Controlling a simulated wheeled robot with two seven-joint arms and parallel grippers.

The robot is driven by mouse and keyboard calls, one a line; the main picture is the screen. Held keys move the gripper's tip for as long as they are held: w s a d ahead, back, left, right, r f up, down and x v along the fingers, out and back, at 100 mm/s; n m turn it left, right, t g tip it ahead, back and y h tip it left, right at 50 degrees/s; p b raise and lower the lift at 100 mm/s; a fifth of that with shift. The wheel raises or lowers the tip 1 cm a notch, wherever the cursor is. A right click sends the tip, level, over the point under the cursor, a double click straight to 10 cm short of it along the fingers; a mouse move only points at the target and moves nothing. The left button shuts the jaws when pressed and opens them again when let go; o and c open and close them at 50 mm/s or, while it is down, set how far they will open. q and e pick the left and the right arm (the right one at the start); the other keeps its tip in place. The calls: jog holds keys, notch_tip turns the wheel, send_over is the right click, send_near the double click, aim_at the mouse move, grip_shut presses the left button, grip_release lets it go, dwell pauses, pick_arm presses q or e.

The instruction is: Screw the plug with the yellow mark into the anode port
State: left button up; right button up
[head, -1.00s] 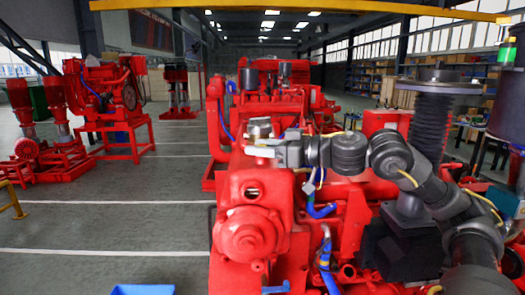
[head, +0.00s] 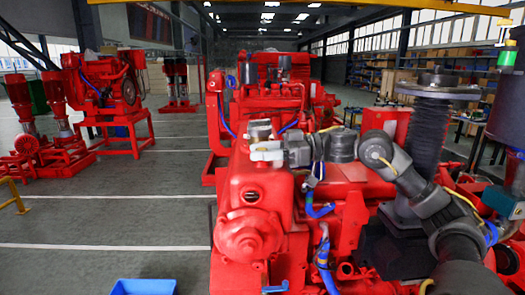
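My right gripper (head: 266,150) is over the top of the red engine (head: 262,210), its pale fingers pointing left. The fingers look close together, but whether they are open, shut or holding something is too small to tell. A short metal cylinder (head: 260,130) shows just above the fingers in the picture; I cannot tell whether it touches them. A dark round opening (head: 252,194) is on the engine's front, below the gripper. I cannot make out a plug with a yellow mark, and I cannot identify the anode port for sure. My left gripper is not in view.
A blue bin (head: 143,287) is at the bottom edge, left of the engine. Blue hoses (head: 325,255) run down the engine's front. A dark ribbed column (head: 432,135) stands at right behind my arm.

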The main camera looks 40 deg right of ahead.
grip_shut()
jog(key=m+t+h+b, duration=0.1)
jog(key=b, duration=0.1)
jog(key=shift+s+f+t+b, duration=0.1)
jog(key=shift+f+t+b, duration=0.2)
jog(key=shift+f, duration=0.1)
jog(key=shift+a+r+m+t+h+b, duration=0.1)
jog(key=shift+m+t+h+b, duration=0.2)
jog(key=shift+m+t+h, duration=0.45)
jog(key=shift+r+m+t+h, duration=0.2)
jog(key=shift+m+t+h, duration=0.2)
jog(key=shift+h, duration=0.25)
jog(key=shift+r+m+t+h+p, duration=0.15)
jog(key=shift+m+t+h+p, duration=0.2)
jog(key=shift+m+h, duration=0.35)
jog(key=shift+r+m+t+h+p, duration=0.1)
jog(key=shift+m+t+h+p, duration=0.25)
jog(key=shift+h, duration=0.15)
jog(key=shift+m+h, duration=0.3)
jog(key=shift+h, duration=0.1)
jog(key=shift+f, duration=0.2)
